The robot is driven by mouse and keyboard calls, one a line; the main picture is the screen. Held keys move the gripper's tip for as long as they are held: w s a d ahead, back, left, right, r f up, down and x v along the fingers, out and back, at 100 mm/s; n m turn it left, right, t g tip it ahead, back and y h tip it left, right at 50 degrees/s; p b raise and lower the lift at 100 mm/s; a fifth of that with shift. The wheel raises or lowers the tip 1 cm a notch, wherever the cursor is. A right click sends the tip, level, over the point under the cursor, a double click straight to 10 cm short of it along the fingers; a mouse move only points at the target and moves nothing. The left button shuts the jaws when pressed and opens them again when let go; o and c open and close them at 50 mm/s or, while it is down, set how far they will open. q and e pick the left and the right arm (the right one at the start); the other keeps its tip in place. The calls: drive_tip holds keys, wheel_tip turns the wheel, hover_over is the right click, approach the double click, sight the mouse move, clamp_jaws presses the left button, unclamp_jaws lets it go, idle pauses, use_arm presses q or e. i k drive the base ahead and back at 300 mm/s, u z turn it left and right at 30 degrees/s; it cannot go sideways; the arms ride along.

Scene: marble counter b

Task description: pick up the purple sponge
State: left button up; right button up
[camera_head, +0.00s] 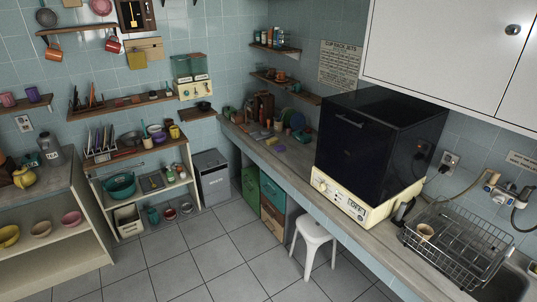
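A small purple block (280,148), which looks like the sponge, lies on the far part of the marble counter (296,165). It is tiny in the head view, so its details are hard to tell. A yellow item (271,141) lies right beside it, toward the back left. Neither of my grippers shows in the head view.
Bottles, boards and dishes crowd the counter's far end. A large black-and-cream appliance (375,145) stands nearer, with a wire dish rack (458,240) to its right. A white stool (313,236) stands by the counter's front. The tiled floor (215,255) is clear in the middle.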

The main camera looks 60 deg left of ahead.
sight(281, 149)
drive_tip(key=u, duration=0.65)
drive_tip(key=i, duration=0.5)
drive_tip(key=u, duration=1.2)
drive_tip(key=i, duration=1.1)
drive_tip(key=u, duration=0.3)
